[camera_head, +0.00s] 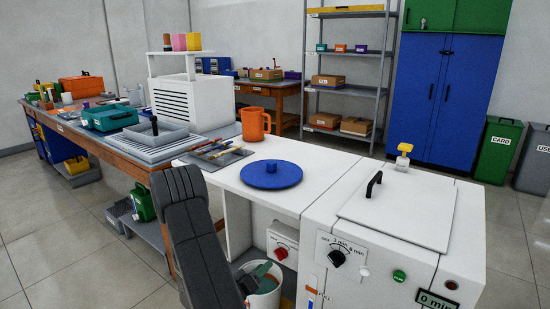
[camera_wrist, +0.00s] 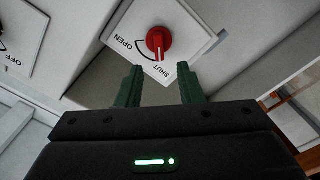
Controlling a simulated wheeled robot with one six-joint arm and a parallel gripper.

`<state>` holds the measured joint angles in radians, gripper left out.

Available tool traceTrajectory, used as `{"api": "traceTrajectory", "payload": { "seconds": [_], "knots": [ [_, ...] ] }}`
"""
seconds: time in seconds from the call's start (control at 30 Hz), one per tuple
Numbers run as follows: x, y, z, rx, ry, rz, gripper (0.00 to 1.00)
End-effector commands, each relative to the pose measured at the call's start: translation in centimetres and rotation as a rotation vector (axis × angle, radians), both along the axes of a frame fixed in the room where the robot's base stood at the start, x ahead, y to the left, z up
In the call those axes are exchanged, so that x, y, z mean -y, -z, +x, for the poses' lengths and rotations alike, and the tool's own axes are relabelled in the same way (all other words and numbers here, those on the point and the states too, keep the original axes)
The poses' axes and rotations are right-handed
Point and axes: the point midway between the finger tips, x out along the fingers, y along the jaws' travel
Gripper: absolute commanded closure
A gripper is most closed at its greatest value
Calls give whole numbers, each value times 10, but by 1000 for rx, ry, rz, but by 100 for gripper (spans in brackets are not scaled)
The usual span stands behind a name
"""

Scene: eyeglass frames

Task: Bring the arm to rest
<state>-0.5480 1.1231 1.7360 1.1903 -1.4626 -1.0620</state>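My gripper (camera_wrist: 160,84) shows its two dark green fingers in the wrist view, apart with nothing between them. A red knob (camera_wrist: 159,42) on a white plate lies beyond the fingertips, apart from them. The plate reads OPEN and SHUT, and the knob's white mark is on the SHUT side. The same red knob (camera_head: 281,253) shows in the head view below the white counter. My dark grey arm link rises at the lower middle of the head view.
A white bucket (camera_head: 264,300) stands low near my arm. Above are the white counter (camera_head: 318,165), a blue lidded disc (camera_head: 271,175) and an orange mug (camera_head: 255,124). A white machine (camera_head: 385,250) with a black-handled lid stands right. Tiled floor (camera_head: 60,250) is clear at left.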

Motion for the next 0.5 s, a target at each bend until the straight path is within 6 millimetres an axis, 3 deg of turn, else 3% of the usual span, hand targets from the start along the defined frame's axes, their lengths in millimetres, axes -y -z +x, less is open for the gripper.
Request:
{"api": "traceTrajectory", "payload": {
  "seconds": [0.2,0.5],
  "knots": [
    [23,0,31,3,4,2,66],
    [37,0,51,2,1,-1,66]
  ]
}}
